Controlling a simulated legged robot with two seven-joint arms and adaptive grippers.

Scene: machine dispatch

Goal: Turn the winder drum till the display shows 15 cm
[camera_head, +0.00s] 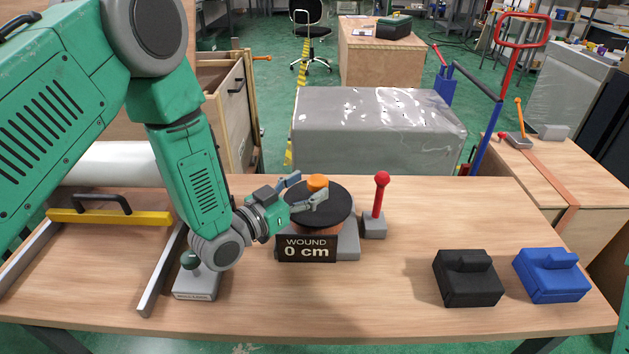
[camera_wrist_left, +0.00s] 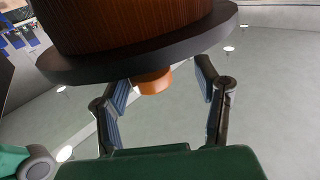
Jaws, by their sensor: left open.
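The winder drum (camera_head: 333,207) has a black round top disc and a copper-brown wound body, and it stands on a grey base. An orange knob (camera_head: 317,182) sticks up from the disc; it also shows in the left wrist view (camera_wrist_left: 154,82). The display (camera_head: 307,248) in front of the drum reads "WOUND 0 cm". My left gripper (camera_head: 306,191) is open, with its fingers on either side of the knob. In the left wrist view, my left gripper (camera_wrist_left: 165,95) shows gaps between its fingers and the knob. My right gripper is not in view.
A lever with a red ball (camera_head: 381,180) stands just right of the drum. A black block (camera_head: 467,278) and a blue block (camera_head: 552,274) lie at the right. A small grey box with a green knob (camera_head: 195,280) sits below my left forearm. The table's front middle is clear.

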